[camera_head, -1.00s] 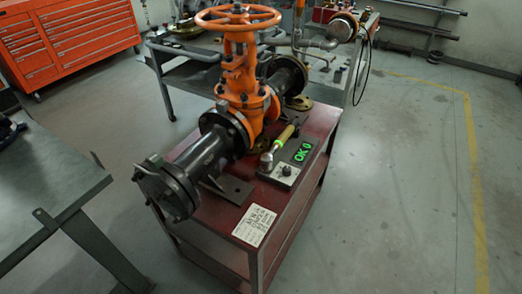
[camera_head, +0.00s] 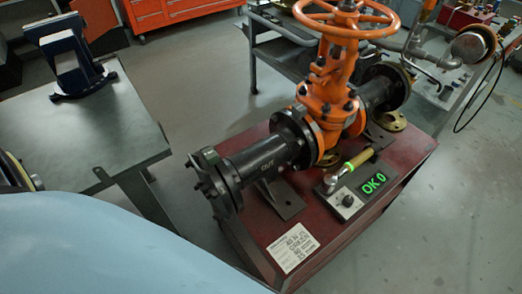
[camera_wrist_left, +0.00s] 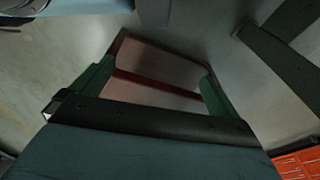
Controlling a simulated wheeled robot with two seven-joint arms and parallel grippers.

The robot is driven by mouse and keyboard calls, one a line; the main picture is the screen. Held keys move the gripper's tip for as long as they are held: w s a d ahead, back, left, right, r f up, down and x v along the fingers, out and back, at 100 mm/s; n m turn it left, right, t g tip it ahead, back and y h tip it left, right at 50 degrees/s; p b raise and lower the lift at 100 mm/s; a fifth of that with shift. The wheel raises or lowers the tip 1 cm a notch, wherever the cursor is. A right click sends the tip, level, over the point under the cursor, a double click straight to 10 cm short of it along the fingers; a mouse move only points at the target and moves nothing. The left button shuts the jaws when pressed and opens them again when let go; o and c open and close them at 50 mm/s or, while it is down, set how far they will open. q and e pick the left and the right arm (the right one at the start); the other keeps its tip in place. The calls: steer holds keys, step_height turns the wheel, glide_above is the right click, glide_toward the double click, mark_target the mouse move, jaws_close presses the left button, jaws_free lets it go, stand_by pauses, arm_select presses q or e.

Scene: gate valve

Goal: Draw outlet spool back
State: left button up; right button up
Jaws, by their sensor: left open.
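The outlet spool (camera_head: 262,163) is a black flanged pipe marked OUT, lying level on a support in the head view. Its far flange meets the flange of the orange gate valve (camera_head: 330,85); no clear gap shows there. Its free end flange (camera_head: 215,180) faces the lower left, with bolts around it. My left gripper (camera_wrist_left: 161,60) shows in the left wrist view with its two fingers wide apart and nothing held between them. It is not seen in the head view, so its distance from the spool is unclear. My right gripper is not seen.
A grey workbench (camera_head: 100,135) with a blue vise (camera_head: 77,62) stands at left. Floor separates bench and cart.

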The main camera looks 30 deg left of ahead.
arm_select(q)
steer(key=w+d+r+t+p, duration=0.1)
steer(key=w+r+p, duration=0.15)
steer(key=r, duration=0.85)
steer(key=w+d+r+p, duration=0.1)
steer(key=w+r, duration=0.3)
steer(key=r, duration=0.8)
steer(key=w+d+r+t+p, duration=0.1)
steer(key=w+r+p, duration=0.15)
steer(key=r, duration=0.85)
steer(key=m+g+y, duration=0.2)
steer(key=g, duration=0.1)
glide_toward(259, 158)
steer(key=shift+w+a+f, duration=0.1)
steer(key=shift+w+a, duration=0.15)
steer(key=shift+w, duration=0.2)
steer(key=shift+w+a+f, duration=0.1)
steer(key=shift+w+a, duration=0.1)
steer(key=shift+w, duration=0.3)
steer(key=shift+w+a, duration=0.1)
steer(key=shift+a, duration=0.05)
steer(key=b+x, duration=0.3)
steer(key=x, duration=1)
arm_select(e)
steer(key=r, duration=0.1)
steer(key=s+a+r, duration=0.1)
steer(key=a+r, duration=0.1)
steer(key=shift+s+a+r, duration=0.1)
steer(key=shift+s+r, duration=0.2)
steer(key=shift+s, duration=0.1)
